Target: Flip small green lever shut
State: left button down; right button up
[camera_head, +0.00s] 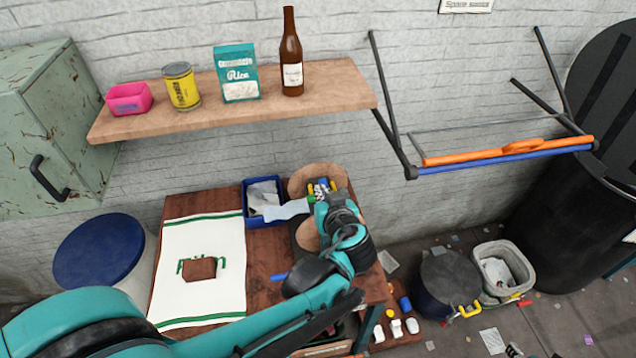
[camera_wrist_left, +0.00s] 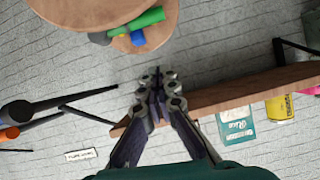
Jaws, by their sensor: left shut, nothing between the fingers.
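A small green lever (camera_wrist_left: 146,20) shows at the top of the left wrist view, slanted across a round wooden piece (camera_wrist_left: 90,15). Blue bits (camera_wrist_left: 138,38) sit beside the lever. My left gripper (camera_wrist_left: 158,82) is shut and empty, with its fingertips together a short way from the lever and apart from it in that view. In the head view the left gripper (camera_head: 321,189) is in front of the round wooden piece (camera_head: 300,181) by the wall. My right gripper is not in view.
A wooden shelf (camera_head: 135,122) with a pink tub, yellow can, rice box and bottle (camera_head: 291,55) hangs above. A blue bin (camera_head: 250,219) stands on the table beside the gripper. A white cloth (camera_head: 205,240) carries a brown block (camera_head: 199,268). A folding rack (camera_head: 500,153) hangs right.

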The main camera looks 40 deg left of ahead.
pick_arm(q)
jog(key=v, duration=0.3)
jog(key=shift+s+d+r+p, duration=0.1)
jog(key=shift+s+p, duration=0.1)
jog(key=shift+p, duration=0.2)
